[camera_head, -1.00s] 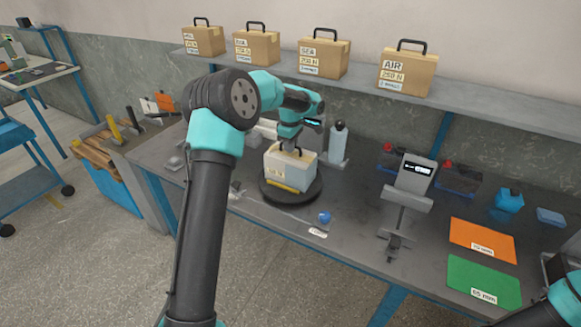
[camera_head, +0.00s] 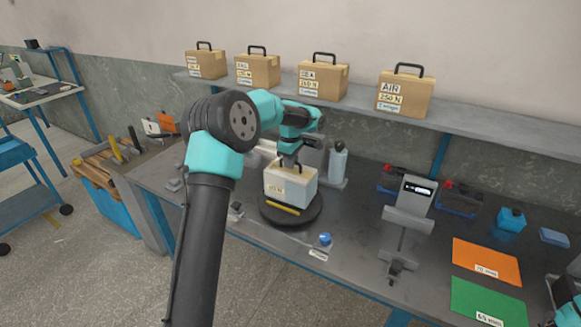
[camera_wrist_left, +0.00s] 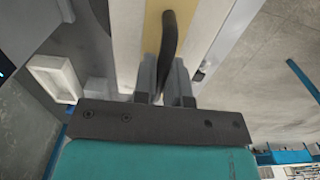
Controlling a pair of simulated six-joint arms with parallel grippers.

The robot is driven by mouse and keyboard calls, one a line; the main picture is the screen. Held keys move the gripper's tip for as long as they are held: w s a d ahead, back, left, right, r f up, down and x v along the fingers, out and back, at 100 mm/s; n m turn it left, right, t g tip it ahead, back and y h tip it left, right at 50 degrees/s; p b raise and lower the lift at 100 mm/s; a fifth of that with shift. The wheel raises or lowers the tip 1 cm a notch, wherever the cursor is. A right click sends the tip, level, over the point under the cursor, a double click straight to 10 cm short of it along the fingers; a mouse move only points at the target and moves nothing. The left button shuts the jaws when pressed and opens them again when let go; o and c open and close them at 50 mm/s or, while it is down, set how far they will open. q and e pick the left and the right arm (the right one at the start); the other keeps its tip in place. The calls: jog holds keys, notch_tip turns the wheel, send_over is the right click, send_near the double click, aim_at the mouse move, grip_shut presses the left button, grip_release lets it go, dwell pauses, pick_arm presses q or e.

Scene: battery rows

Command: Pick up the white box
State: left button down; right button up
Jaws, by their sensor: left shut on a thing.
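The white box (camera_head: 291,187) has a yellowish top, a small front label and a dark handle. It appears to sit upright on the round dark turntable (camera_head: 311,215); I cannot make out a gap below it. My left gripper (camera_head: 288,163) is over the box, shut on its handle. In the left wrist view, the dark handle (camera_wrist_left: 169,38) runs between the fingers (camera_wrist_left: 164,78) above the yellow strip of the box top (camera_wrist_left: 153,35). My right gripper (camera_head: 556,292) shows only partly at the right edge; its jaws are unclear.
A yellow bar (camera_head: 283,208) is at the box's front. A grey bottle (camera_head: 337,163) stands close behind right. A blue knob (camera_head: 325,239) is in front. A grey stand with a display (camera_head: 412,207) is to the right. Several brown cases (camera_head: 404,96) stand on the shelf above.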

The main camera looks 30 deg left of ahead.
pick_arm(q)
jog(key=shift+r, duration=0.85)
jog(key=s+d+r, duration=0.1)
jog(key=s+d, duration=0.7)
jog(key=s, duration=0.5)
jog(key=shift+s+d, duration=0.15)
jog(key=shift+s, duration=0.15)
jog(key=shift+d+r, duration=0.1)
jog(key=shift+r, duration=0.05)
